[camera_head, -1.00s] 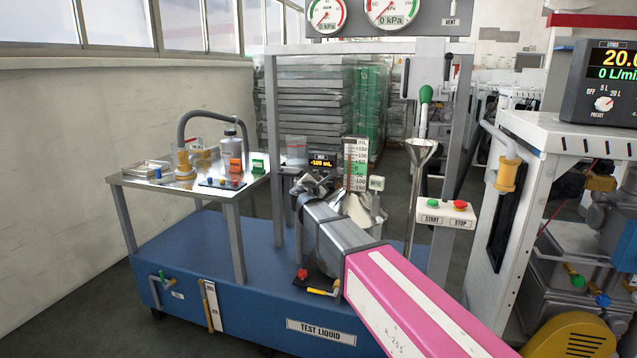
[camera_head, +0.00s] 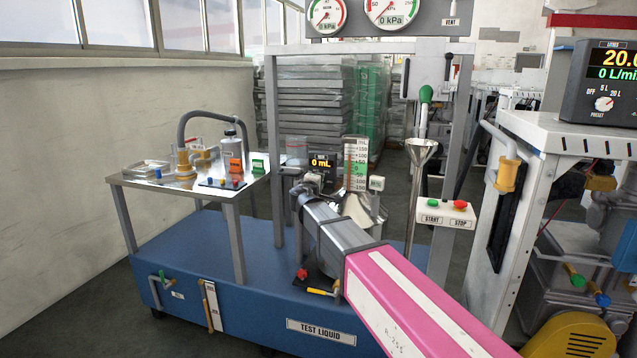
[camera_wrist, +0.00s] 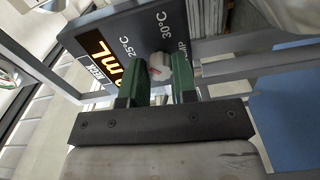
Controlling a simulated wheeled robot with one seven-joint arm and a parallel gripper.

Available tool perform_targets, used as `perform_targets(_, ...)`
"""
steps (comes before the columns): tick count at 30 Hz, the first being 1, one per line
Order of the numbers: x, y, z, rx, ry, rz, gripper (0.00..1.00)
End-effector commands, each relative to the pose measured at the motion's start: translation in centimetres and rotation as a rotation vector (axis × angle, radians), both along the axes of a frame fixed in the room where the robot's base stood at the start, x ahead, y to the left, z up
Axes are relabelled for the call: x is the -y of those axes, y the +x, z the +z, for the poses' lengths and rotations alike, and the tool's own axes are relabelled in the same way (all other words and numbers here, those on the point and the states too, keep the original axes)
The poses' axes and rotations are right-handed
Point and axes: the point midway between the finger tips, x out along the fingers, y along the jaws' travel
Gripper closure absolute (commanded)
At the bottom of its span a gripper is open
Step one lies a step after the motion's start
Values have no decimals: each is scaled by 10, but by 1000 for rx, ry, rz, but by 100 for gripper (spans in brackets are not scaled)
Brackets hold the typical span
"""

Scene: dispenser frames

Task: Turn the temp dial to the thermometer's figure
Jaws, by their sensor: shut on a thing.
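The temp dial (camera_wrist: 158,66) is a pale round knob with a red mark on a dark panel (camera_wrist: 128,42), between printed 25°C and 30°C labels. My gripper (camera_wrist: 157,76) has its green fingers shut on the dial's sides in the wrist view. In the head view my gripper (camera_head: 304,184) is at the dark display box (camera_head: 321,163), which reads 0 mL in orange; the dial itself is hidden there. I cannot make out a thermometer or its figure in either view.
A scale marked in mL (camera_head: 356,164) and a metal funnel (camera_head: 421,152) stand right of the display. A START/STOP box (camera_head: 446,214) is on the frame post. A metal side table (camera_head: 190,196) with fittings stands at left. Two kPa gauges (camera_head: 392,12) are above.

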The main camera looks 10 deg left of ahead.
Motion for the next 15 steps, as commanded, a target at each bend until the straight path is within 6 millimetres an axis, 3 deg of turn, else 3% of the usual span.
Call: perform_targets(15,0,-1,-1,36,489,0,97)
